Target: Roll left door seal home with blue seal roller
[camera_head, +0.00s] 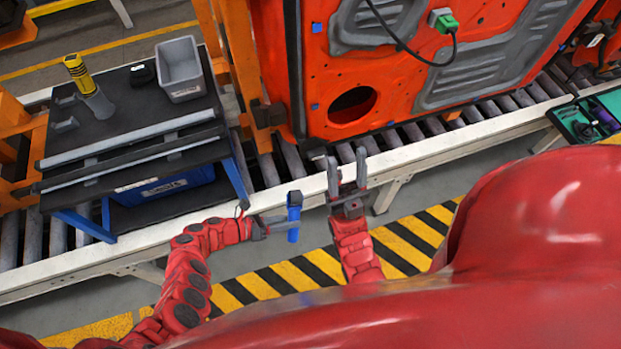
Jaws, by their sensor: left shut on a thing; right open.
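My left gripper (277,221) is shut on the blue seal roller (294,215), which it holds upright above the striped floor, in front of the conveyor's white rail. My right gripper (347,176) is open and empty, its two fingers pointing up the picture over the white rail, just right of the roller. The red door (400,90) stands on the conveyor at top centre. A dark strip (294,75) runs up its left edge; I cannot tell if it is the left door seal or how well it is seated. The roller is apart from the door.
A dark cart (130,110) on the left carries a grey bin (180,69), a yellow-and-black tool (80,73) and long grey strips. An orange post (243,60) stands left of the door. A green tray (585,122) is at far right. The hazard-striped floor (310,267) is clear.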

